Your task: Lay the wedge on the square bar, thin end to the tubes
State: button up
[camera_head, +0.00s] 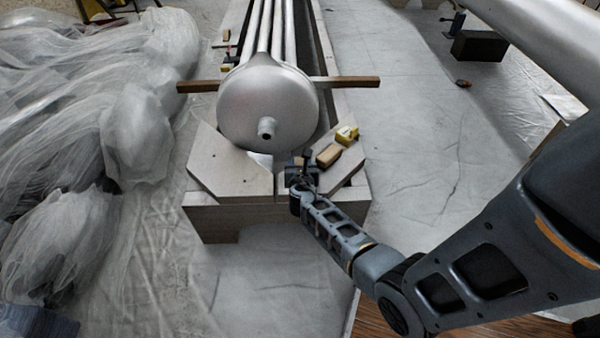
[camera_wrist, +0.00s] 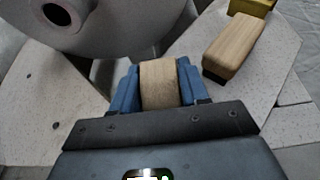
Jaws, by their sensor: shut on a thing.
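My gripper (camera_head: 302,168) is low at the front of the pale bench, just right of the round metal vessel end. In the wrist view its blue fingers (camera_wrist: 158,72) are shut on a light wooden piece, which I take for the wedge (camera_wrist: 160,88). Its taper is not clear from this angle, and it is too small to make out in the head view. The tubes (camera_head: 275,30) run back behind the vessel end (camera_head: 268,105). A brown-ended bar, probably the square bar (camera_head: 350,82), sticks out on both sides of the vessel; its middle is hidden.
A wooden block (camera_head: 328,155) and a yellow block (camera_head: 347,134) lie on the bench's right pale plate (camera_head: 345,165), close to my gripper. Crumpled translucent sheeting (camera_head: 90,120) fills the left. A dark block (camera_head: 479,46) stands far right. The floor right of the bench is mostly clear.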

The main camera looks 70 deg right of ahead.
jog(key=shift+f+b, duration=0.45)
jog(key=shift+f, duration=0.75)
jog(key=shift+f, duration=0.1)
jog(key=o, duration=1.1)
jog(key=shift+c, duration=0.2)
